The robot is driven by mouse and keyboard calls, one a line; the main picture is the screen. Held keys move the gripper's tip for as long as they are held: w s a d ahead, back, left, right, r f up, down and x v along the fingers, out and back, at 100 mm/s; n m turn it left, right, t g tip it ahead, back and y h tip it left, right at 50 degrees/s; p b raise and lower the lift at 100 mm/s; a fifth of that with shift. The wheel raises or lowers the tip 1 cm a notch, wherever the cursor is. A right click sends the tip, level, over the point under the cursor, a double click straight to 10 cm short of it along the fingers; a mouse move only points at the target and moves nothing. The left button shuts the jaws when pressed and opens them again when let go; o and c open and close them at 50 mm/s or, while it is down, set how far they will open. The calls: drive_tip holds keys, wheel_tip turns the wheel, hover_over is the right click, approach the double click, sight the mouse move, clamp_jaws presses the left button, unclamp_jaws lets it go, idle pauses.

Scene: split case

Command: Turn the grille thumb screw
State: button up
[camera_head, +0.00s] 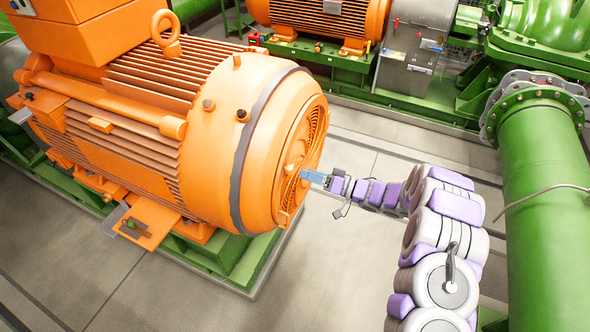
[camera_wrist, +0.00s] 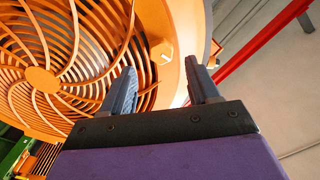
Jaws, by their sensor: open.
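The orange motor (camera_head: 225,120) has a round slotted fan grille (camera_head: 314,132) on its end face. The grille (camera_wrist: 85,45) fills the left of the wrist view, with curved slots and a round hub. A small orange knob (camera_wrist: 164,51), which looks like the thumb screw, stands on the grille's solid rim. My gripper (camera_head: 308,176) is close to the grille face in the head view. In the wrist view my gripper (camera_wrist: 160,72) is open, with the knob seen between its fingertips and nothing held. I cannot tell the exact gap to the knob.
A green base (camera_head: 250,265) carries the motor. A large green pipe (camera_head: 545,210) stands right of my arm. A second orange motor (camera_head: 320,18) and a grey housing (camera_head: 412,45) are at the back. The floor (camera_head: 335,270) between motor and arm is clear. A red bar (camera_wrist: 265,42) crosses the wrist view's background.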

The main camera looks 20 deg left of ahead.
sight(293, 169)
drive_tip(key=shift+w+a, duration=0.15)
drive_tip(key=shift+a, duration=1.25)
drive_tip(key=shift+w+a, duration=0.1)
drive_tip(key=shift+a, duration=1.3)
drive_tip(key=c, duration=1)
drive_tip(key=shift+c, duration=0.2)
